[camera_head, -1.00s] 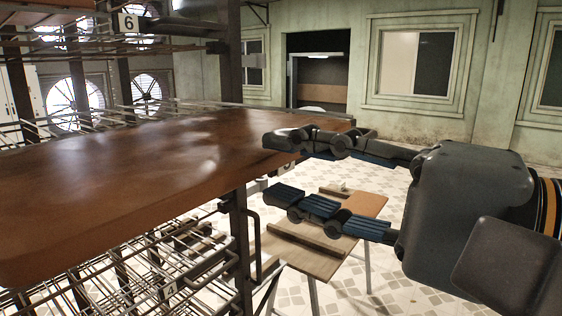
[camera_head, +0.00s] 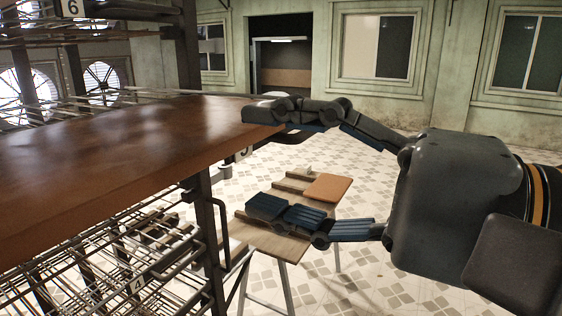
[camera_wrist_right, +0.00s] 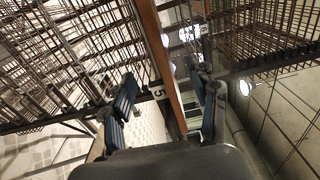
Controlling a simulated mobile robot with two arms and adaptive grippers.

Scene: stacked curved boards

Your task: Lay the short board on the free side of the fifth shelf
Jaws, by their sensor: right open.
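A brown curved board (camera_head: 120,150) lies at the fifth-shelf level of the rack, filling the left of the head view. Its edge also shows in the right wrist view (camera_wrist_right: 168,65), running between the fingers. My left gripper is not in view.
Wire shelving (camera_head: 100,265) with a label 4 lies below the board, and a dark upright post (camera_head: 208,240) stands near my lower finger. A small wooden table (camera_head: 270,243) with a reddish panel (camera_head: 327,187) stands behind. The tiled floor at right is open.

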